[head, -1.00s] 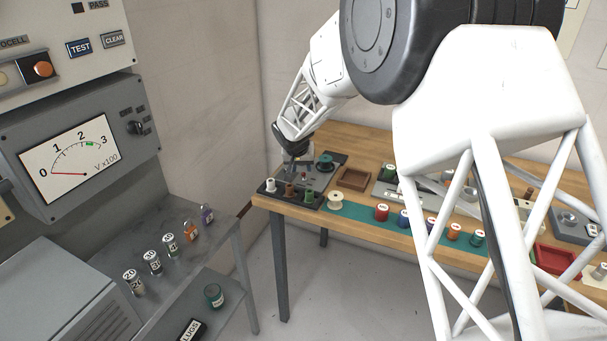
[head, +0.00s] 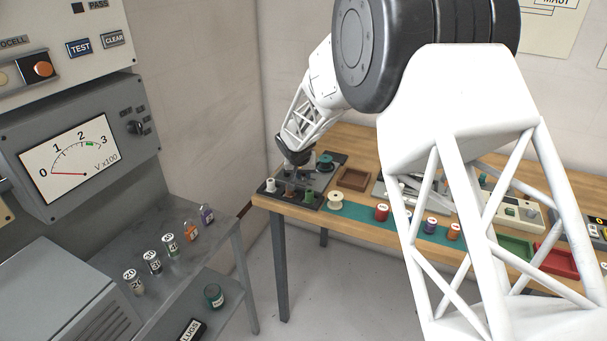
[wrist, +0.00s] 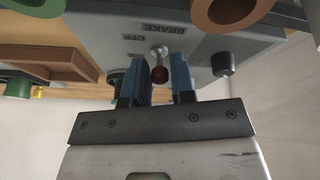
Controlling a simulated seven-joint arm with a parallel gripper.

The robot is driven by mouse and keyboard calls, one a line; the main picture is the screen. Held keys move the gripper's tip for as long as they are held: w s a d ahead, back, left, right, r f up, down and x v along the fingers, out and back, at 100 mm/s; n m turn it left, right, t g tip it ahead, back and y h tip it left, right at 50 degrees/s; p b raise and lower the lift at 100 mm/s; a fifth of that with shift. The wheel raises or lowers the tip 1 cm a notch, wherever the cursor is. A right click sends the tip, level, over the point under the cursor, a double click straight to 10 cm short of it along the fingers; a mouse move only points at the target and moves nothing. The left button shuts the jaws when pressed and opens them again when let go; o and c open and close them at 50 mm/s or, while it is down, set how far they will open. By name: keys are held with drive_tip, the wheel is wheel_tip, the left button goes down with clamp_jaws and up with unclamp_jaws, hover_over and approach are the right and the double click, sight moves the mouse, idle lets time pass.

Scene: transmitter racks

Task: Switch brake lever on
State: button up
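The brake lever (wrist: 160,62) is a short metal stem with a dark red ball knob on a grey machine box (wrist: 205,48). The box carries the words BRAKE and OFF, upside down in the wrist view; another small label is partly hidden. My gripper (wrist: 160,88) has blue fingers, open, one on each side of the knob. Narrow gaps seem to show between knob and fingers; contact is unclear. In the head view the grey machine (head: 322,178) stands at the bench's left end, and my arm's end covers the lever.
Spools (head: 288,190) stand along the machine's front edge. A black round knob (wrist: 225,65) sits beside the lever. A brown wooden tray (head: 353,179) lies to the right. More spools stand on a green strip (head: 360,211) of the wooden bench.

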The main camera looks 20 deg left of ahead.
clamp_jaws()
drive_tip(key=shift+w+g, duration=0.2)
drive_tip(key=shift+g, duration=0.4)
drive_tip(key=shift+w+g, duration=0.3)
drive_tip(key=shift+g, duration=0.6)
drive_tip(key=shift+w+g, duration=0.3)
drive_tip(key=shift+g, duration=0.75)
drive_tip(key=shift+w+g, duration=0.3)
drive_tip(key=shift+g, duration=0.75)
drive_tip(key=shift+f, duration=0.1)
drive_tip(key=shift+o, duration=2)
unclamp_jaws()
